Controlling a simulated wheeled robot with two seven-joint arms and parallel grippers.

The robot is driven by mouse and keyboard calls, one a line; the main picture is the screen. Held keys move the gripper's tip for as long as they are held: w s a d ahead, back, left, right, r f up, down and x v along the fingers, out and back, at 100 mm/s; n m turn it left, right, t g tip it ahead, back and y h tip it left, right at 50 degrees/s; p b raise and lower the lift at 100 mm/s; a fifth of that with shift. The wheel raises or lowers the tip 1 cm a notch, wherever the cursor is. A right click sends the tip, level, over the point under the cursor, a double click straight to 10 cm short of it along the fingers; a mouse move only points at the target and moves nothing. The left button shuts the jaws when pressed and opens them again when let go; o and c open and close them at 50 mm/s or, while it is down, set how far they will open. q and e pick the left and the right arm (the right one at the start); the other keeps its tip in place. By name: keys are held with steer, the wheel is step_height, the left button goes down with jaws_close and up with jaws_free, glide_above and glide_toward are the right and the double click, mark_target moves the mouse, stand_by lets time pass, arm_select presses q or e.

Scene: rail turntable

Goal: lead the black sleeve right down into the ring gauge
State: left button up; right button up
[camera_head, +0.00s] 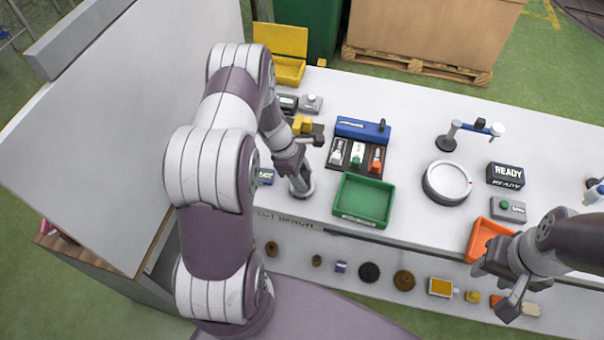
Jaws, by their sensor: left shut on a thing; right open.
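My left gripper (299,179) points down at the table's front edge area, left of the green tray. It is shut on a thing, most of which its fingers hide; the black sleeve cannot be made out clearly. A round grey metal piece (307,192), which looks like the ring gauge, stands directly below the fingertips. I cannot tell whether the held thing is above it or inside it. My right gripper (492,287) is open and empty at the lower right, near the orange tray.
A green tray (364,219) stands close to the right of my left gripper. A lower shelf (330,283) holds several small parts.

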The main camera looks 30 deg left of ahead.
arm_select(q)
steer(key=shift+f+b, duration=0.6)
steer(key=shift+f, duration=0.15)
stand_by(1.3)
stand_by(0.5)
steer(key=o, duration=1.3)
steer(key=shift+o, duration=0.2)
steer(key=b+v, duration=0.2)
steer(key=v, duration=1)
steer(key=s+d+r+m+y, duration=0.4)
steer(key=s+d+m, duration=0.8)
steer(key=m, duration=0.9)
steer(key=shift+s+d+r+b, duration=0.35)
steer(key=shift+s+r+b, duration=0.05)
steer(key=shift+r, duration=0.7)
